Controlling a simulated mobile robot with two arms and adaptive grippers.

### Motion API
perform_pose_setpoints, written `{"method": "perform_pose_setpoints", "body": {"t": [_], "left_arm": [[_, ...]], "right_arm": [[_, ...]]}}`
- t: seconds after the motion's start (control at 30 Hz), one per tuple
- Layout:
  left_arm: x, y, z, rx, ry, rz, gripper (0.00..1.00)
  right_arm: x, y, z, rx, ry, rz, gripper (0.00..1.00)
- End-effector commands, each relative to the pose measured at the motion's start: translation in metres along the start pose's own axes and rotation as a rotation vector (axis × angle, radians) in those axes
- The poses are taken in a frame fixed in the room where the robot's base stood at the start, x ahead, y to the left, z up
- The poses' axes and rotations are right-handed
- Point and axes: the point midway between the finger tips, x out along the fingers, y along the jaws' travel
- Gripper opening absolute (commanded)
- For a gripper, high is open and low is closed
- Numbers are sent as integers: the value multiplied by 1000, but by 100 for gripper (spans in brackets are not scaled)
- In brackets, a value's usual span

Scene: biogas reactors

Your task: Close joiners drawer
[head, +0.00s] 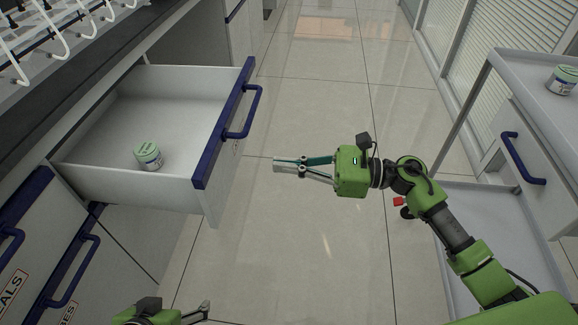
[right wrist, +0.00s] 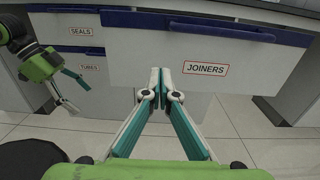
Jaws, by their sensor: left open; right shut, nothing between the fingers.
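The joiners drawer (head: 222,125) is pulled far out of the cabinet on the left, with a dark blue front rail and a blue handle (head: 240,112). A small jar with a green lid (head: 148,156) stands inside it. In the right wrist view, the white drawer front carries the JOINERS label (right wrist: 206,68). My right gripper (head: 276,165) is shut and empty, to the right of the drawer front and apart from it in the head view. My left gripper (head: 205,311) is at the bottom edge, partly cut off; in the right wrist view it is open (right wrist: 80,94).
Closed drawers labelled SEALS (right wrist: 166,31) and TUBES (right wrist: 89,68) are beside the joiners drawer. A grey trolley (head: 470,100) with its own blue handle and another green-lidded jar (head: 562,80) stands at right. The tiled floor (head: 310,100) between is clear.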

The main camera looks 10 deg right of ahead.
Motion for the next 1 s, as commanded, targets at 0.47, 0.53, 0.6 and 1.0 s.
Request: {"method": "perform_pose_setpoints", "body": {"t": [0.47,0.53,0.6,1.0], "left_arm": [[0,-1,6,-1,-22,-2,78],[0,-1,5,-1,-19,-2,78],[0,-1,4,-1,-16,-2,78],[0,0,3,-1,-13,-1,78]], "right_arm": [[89,0,0,2,-2,0,0],[95,0,0,4,-2,-1,0],[98,0,0,4,-1,-2,0],[100,0,0,4,0,-2,0]]}}
